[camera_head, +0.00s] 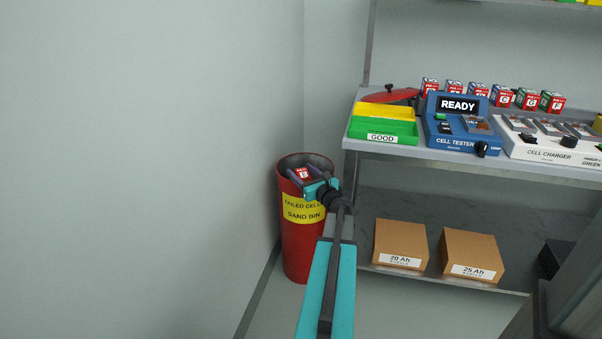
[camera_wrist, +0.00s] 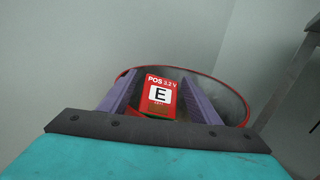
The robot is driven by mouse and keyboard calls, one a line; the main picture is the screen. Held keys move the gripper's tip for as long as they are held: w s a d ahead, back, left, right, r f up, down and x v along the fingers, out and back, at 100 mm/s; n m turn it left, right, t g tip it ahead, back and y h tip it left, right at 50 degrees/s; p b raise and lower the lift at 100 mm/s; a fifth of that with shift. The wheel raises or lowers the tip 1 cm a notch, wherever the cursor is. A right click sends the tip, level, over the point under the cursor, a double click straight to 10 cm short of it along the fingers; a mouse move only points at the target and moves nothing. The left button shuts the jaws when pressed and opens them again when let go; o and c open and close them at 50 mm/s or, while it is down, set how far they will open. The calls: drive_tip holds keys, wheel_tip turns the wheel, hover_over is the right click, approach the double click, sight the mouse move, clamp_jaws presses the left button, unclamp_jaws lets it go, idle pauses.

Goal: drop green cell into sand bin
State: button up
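The green cell (camera_wrist: 159,97) shows a red top marked "POS" and a white "E" label, with a little green at its lower edge. In the wrist view it sits between the two purple fingers of my gripper (camera_wrist: 158,85), with a visible gap on its left side. My gripper looks open around it. In the head view the cell (camera_head: 303,174) shows at my gripper (camera_head: 304,177), over the mouth of the red sand bin (camera_head: 299,250). The bin has a yellow "FAILED CELL SAND BIN" label. I cannot tell how far below the fingertips the cell is.
A grey shelf (camera_head: 350,144) stands right of the bin, with a green and yellow "GOOD" tray (camera_head: 381,138), a blue cell tester (camera_head: 460,142) reading "READY", a charger (camera_head: 545,153) and several cells. Two cardboard boxes (camera_head: 400,240) sit on the lower shelf. A wall is close on the left.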

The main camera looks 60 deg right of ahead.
drive_tip(key=shift+a+r, duration=0.1)
drive_tip(key=shift+r, duration=0.1)
drive_tip(key=shift+v, duration=0.85)
drive_tip(key=p+v, duration=0.2)
drive_tip(key=v, duration=0.8)
idle(0.5)
